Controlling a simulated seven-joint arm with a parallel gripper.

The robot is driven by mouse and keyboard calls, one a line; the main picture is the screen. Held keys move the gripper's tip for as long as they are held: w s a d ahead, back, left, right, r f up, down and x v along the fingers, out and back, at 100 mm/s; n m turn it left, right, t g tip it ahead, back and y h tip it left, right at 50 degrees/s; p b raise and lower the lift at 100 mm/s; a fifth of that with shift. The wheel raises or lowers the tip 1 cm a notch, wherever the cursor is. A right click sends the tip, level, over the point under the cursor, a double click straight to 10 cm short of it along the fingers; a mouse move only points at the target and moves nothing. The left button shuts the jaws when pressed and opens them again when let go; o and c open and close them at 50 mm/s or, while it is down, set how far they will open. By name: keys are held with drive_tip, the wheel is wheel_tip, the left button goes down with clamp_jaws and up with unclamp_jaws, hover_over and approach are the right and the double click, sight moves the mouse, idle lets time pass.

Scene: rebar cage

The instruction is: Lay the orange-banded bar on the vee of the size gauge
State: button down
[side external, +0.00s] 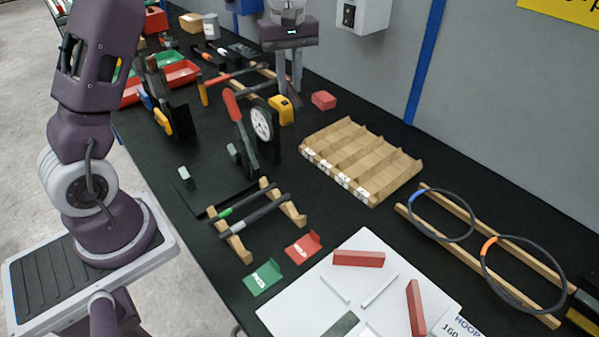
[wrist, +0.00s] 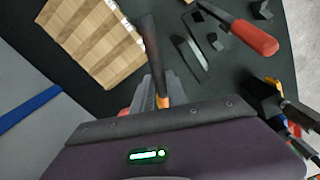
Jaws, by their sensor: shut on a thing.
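My gripper (side external: 292,82) is at the back middle of the bench in the side view, above the tabletop. In the wrist view, my gripper (wrist: 160,98) is shut on a dark bar with an orange band, the orange-banded bar (wrist: 153,50); it extends away from the fingers.
A red-handled lever (side external: 232,107) rises beside the dial. A slotted wooden rack (side external: 362,160) is to the right. Wooden rails (side external: 236,243) carry a green-banded bar and a grey bar. Two hoops (side external: 440,237) lie at right.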

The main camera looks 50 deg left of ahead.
drive_tip(key=d+m, duration=0.2)
drive_tip(key=m, duration=0.1)
drive_tip(key=s+d+r+m, duration=0.1)
drive_tip(key=d+m, duration=0.2)
drive_tip(key=s+d+r+m, duration=0.1)
drive_tip(key=d+m, duration=0.1)
drive_tip(key=m, duration=0.1)
drive_tip(key=shift+s+d+r, duration=0.1)
drive_tip(key=shift+s+d, duration=0.05)
drive_tip(key=s+f+m, duration=0.4)
drive_tip(key=s+f, duration=0.1)
drive_tip(key=f, duration=0.6)
wheel_tip(320, 180, up, 16)
drive_tip(key=w+a, duration=0.4)
drive_tip(key=a, duration=0.3)
drive_tip(key=w+a, duration=0.5)
drive_tip(key=a, duration=0.3)
wheel_tip(320, 180, down, 24)
drive_tip(key=shift+s+a+r, duration=0.1)
drive_tip(key=shift+r, duration=0.15)
drive_tip(key=shift+f, duration=0.1)
drive_tip(key=c, duration=1.3)
unclamp_jaws()
drive_tip(key=shift+c, duration=0.2)
